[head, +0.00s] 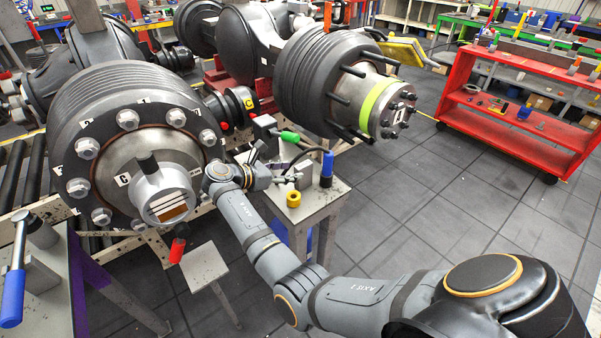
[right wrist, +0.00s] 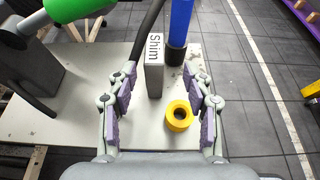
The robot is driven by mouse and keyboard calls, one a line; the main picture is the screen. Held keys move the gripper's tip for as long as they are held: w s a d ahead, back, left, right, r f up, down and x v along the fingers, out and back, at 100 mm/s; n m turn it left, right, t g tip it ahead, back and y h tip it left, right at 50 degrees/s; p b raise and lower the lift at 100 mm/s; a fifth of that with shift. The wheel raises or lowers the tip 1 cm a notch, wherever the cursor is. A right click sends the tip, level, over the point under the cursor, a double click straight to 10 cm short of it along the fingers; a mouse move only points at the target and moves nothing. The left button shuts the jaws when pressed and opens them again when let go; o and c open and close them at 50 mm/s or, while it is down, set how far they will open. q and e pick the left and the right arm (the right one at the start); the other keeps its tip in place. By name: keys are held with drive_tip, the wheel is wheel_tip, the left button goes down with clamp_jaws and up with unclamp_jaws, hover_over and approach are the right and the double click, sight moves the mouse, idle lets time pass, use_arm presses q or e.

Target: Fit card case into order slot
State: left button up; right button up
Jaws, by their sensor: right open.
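A thin grey case labelled "Shim" (right wrist: 154,70) stands upright on a small grey table (right wrist: 95,75). In the right wrist view it is between the fingers of my right gripper (right wrist: 160,74), with clear gaps on both sides. The gripper is open and empty; in the head view my right gripper (head: 284,178) is low over the small table. I cannot confirm that the labelled case is the card case. No order slot can be identified for certain. My left gripper is not in view.
A yellow ring (right wrist: 179,116) lies close to the right finger. A blue cylinder (right wrist: 180,22) stands behind the case, and a green-handled tool (right wrist: 75,8) is at upper left. Large axle hubs (head: 125,150) fill the left. A red cart (head: 520,105) stands right; floor between is clear.

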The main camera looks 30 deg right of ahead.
sight(303, 168)
drive_tip(key=shift+d+f, duration=0.1)
drive_tip(key=shift+d, duration=0.5)
drive_tip(key=shift+w+d+f, duration=0.1)
drive_tip(key=shift+d+f, duration=0.1)
drive_tip(key=x, duration=0.1)
drive_tip(key=p+x, duration=0.1)
drive_tip(key=x, duration=0.2)
drive_tip(key=shift+w+d+p, duration=0.3)
drive_tip(key=shift+w, duration=0.1)
drive_tip(key=shift+d+f, duration=0.15)
drive_tip(key=shift+d, duration=0.15)
drive_tip(key=shift+c, duration=0.5)
drive_tip(key=c, duration=1)
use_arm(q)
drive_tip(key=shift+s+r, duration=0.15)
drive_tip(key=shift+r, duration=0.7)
use_arm(e)
clamp_jaws()
